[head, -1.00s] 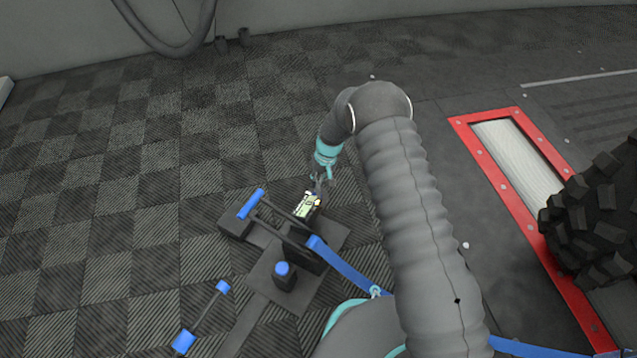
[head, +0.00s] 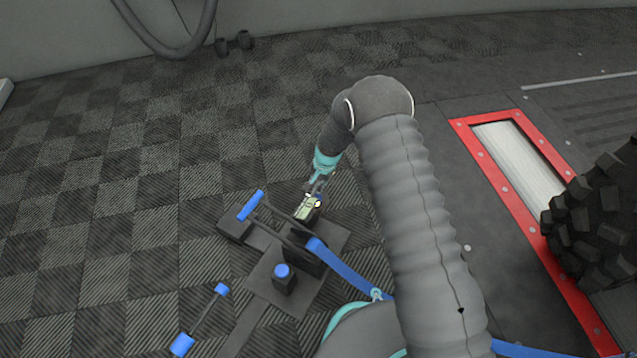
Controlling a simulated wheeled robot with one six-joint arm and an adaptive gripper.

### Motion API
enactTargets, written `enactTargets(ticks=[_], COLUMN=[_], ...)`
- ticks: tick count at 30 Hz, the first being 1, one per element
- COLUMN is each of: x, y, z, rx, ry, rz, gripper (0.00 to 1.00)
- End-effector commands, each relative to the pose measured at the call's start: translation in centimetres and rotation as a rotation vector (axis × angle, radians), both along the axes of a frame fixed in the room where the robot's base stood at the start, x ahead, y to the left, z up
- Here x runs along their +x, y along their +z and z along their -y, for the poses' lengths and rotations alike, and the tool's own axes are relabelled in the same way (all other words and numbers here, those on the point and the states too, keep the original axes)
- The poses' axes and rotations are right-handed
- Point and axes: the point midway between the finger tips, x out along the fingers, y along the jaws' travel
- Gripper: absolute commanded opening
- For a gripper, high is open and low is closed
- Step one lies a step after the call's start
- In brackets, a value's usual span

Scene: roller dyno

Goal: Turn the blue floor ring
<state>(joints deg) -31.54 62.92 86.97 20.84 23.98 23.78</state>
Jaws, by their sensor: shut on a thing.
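My gripper (head: 315,192) reaches down at the far end of a dark floor-mounted frame (head: 330,238). A small block with a pale yellow-green face (head: 307,208) sits right by the fingertips.
A blue strap (head: 345,268) runs from the frame toward my body. A blue-capped post (head: 282,271) and blue-ended bars (head: 250,206) stand nearby. A red-edged roller pit (head: 500,165) and knobbly tyre (head: 595,215) are at right.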

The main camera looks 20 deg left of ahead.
Motion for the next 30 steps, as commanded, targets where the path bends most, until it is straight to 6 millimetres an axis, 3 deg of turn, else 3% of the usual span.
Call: enactTargets(ticks=[17,18,20,30], x=[0.39,0.40,0.36,0.04], y=[0.11,0.11,0.11,0.21], z=[-0.05,-0.05,-0.07,-0.17], rx=[0.003,0.004,0.003,0.001], ry=[-0.034,-0.035,-0.033,-0.028], rz=[0.009,0.010,0.009,0.004], gripper=[0.00,0.24,0.40,0.41])
